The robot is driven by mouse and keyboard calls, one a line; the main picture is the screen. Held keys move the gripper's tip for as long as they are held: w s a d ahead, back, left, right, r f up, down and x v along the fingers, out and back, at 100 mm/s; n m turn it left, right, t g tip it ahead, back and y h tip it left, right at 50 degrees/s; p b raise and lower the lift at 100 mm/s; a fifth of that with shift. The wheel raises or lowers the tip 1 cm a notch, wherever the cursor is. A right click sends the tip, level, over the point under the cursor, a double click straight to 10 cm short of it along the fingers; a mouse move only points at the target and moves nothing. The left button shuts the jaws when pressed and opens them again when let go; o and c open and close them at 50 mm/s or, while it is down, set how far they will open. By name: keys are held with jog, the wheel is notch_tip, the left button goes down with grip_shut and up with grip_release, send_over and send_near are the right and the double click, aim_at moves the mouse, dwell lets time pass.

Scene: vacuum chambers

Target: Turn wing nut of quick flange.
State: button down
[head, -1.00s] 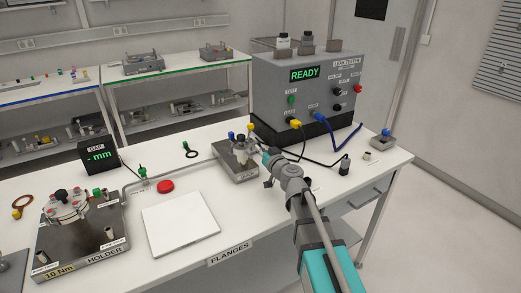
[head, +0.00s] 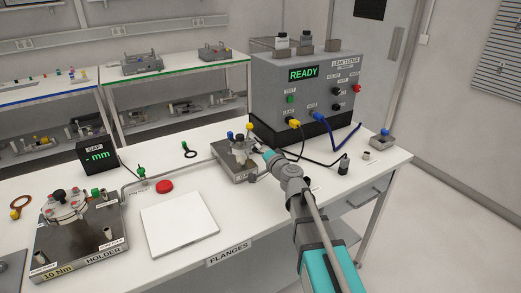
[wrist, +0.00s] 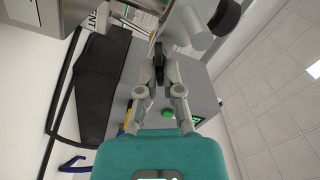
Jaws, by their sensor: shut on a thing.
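The quick flange (head: 239,145) is a small metal clamp assembly. It stands on a grey metal block (head: 232,168) in the middle of the table in the head view. My gripper (head: 255,153) reaches it from the right, at the flange's side. In the wrist view my gripper (wrist: 158,65) has its dark fingertips together at the metal fitting (wrist: 190,28). It is shut on the wing nut, which is mostly hidden between the fingertips.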

jog(key=n, duration=3.2)
jog(key=shift+s+a+f, duration=0.15)
jog(key=shift+s+a, duration=0.05)
jog(key=shift+a, duration=0.05)
dwell(0.4)
dwell(0.4)
jog(key=c, duration=1.1)
grip_release()
jog(key=shift+s, duration=0.1)
